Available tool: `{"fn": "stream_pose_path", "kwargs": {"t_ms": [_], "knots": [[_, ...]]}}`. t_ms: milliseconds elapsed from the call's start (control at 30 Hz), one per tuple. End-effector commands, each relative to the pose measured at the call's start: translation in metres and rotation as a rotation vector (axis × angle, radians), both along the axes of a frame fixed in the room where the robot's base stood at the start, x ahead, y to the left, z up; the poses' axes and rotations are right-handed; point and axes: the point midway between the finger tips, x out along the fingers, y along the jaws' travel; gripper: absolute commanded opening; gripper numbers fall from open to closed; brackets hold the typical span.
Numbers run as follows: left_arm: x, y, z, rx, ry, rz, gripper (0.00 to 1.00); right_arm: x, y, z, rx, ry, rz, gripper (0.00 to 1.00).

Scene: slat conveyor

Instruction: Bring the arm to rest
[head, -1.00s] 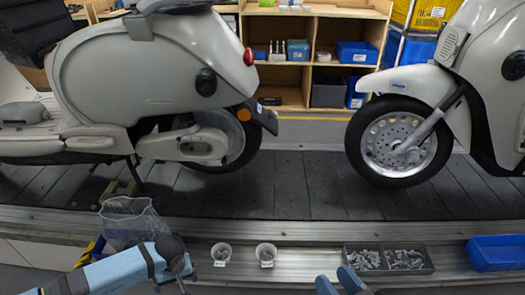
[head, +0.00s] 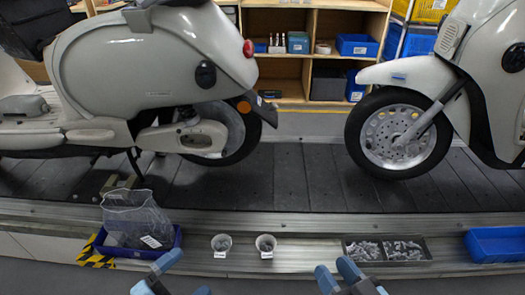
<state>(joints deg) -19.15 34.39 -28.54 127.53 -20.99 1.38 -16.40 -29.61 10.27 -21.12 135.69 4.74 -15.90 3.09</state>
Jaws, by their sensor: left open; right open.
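My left gripper (head: 181,277) is at the bottom edge of the head view, its two fingers apart and nothing between them. It is in front of the metal ledge, below and right of a dark blue bin. My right gripper (head: 335,267) is also at the bottom edge, right of centre. Its fingers are apart and empty, just left of and below the grey parts tray. Neither gripper touches anything that I can see. Most of both arms is out of the frame.
A mesh bag (head: 138,220) stands in the dark blue bin (head: 178,240). Two labelled cups (head: 221,246) (head: 266,246), a parts tray (head: 433,266) and a blue bin (head: 495,245) line the ledge. Two scooters (head: 150,65) (head: 470,60) stand on the slat conveyor (head: 290,180) behind.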

Motion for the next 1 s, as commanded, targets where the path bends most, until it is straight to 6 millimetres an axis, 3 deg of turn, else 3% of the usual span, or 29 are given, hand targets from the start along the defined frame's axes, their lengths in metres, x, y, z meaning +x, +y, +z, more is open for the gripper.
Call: {"fn": "stream_pose_path", "kwargs": {"t_ms": [133, 333, 933, 1000], "knots": [[-0.014, 0.022, -0.003, -0.242, 0.349, 0.095, 0.99, 0.0, 0.0, 0.0, 0.0, 0.0, 0.0, 0.43], [-0.037, 0.037, -0.009, -0.514, 0.733, 0.187, 0.99, 0.0, 0.0, 0.0, 0.0, 0.0, 0.0, 0.43], [-0.007, -0.015, 0.038, -0.917, 0.691, 0.246, 0.99, 0.0, 0.0, 0.0, 0.0, 0.0, 0.0, 0.43], [-0.006, -0.014, 0.052, -0.907, 0.702, 0.261, 0.99, 0.001, -0.001, 0.014, -0.011, 0.016, -0.005, 0.43]]}}
